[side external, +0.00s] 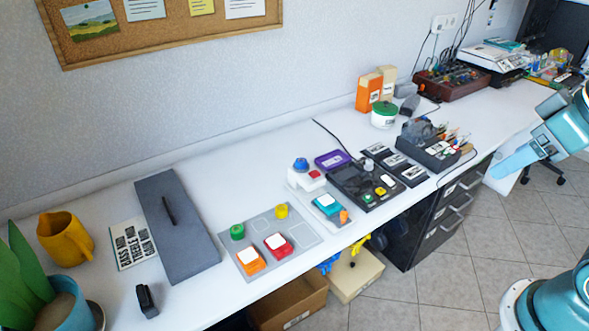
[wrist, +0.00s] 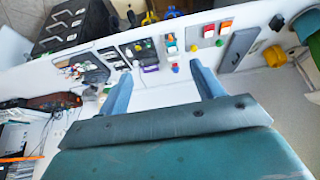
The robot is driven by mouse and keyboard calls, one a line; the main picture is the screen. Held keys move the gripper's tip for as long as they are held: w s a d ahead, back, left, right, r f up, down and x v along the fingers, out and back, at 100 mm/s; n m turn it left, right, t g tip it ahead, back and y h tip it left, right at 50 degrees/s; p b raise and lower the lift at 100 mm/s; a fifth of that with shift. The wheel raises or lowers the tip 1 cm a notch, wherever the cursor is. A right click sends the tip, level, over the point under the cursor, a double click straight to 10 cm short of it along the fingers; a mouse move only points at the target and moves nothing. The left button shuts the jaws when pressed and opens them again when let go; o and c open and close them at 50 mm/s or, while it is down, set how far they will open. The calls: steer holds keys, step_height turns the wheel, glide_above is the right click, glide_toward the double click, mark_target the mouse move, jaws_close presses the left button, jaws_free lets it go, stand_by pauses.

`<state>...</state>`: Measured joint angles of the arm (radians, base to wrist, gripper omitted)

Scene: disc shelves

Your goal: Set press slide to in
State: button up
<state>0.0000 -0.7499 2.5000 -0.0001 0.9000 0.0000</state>
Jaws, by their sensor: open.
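No part is clearly marked as the press slide, and I cannot tell its position. A long grey board (side external: 178,230) with a thin black bar on it lies at the left of the bench; it also shows in the wrist view (wrist: 238,48). A small white device (side external: 312,181) with a red top and a blue knob (side external: 301,164) stands mid-bench, by a light plate with a teal block (side external: 326,204). A black panel (side external: 350,183) with coloured buttons lies to its right. My gripper (wrist: 164,86) is open and empty, off at the right in the side view (side external: 515,160), apart from all of these.
A grey pad (side external: 250,232) holds orange, red, green and yellow pieces. A purple tray (side external: 332,159), a dark organiser (side external: 430,152) and a green-lidded tub (side external: 384,115) stand on the bench. A yellow mug (side external: 66,238) and a plant are at the left. The bench's back strip is largely clear.

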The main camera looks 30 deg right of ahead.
steer(key=c, duration=0.6)
steer(key=shift+o, duration=0.2)
steer(key=w+a+f+m+g, duration=0.1)
steer(key=w+f+m+g, duration=0.2)
steer(key=w, duration=1.6)
steer(key=w+a+f+g, duration=0.1)
steer(key=w+f, duration=0.4)
steer(key=f, duration=0.4)
steer(key=w+a+f+g, duration=0.1)
steer(key=w+f, duration=0.5)
steer(key=f, duration=0.3)
steer(key=shift+m+g, duration=0.3)
steer(key=shift+f, duration=0.15)
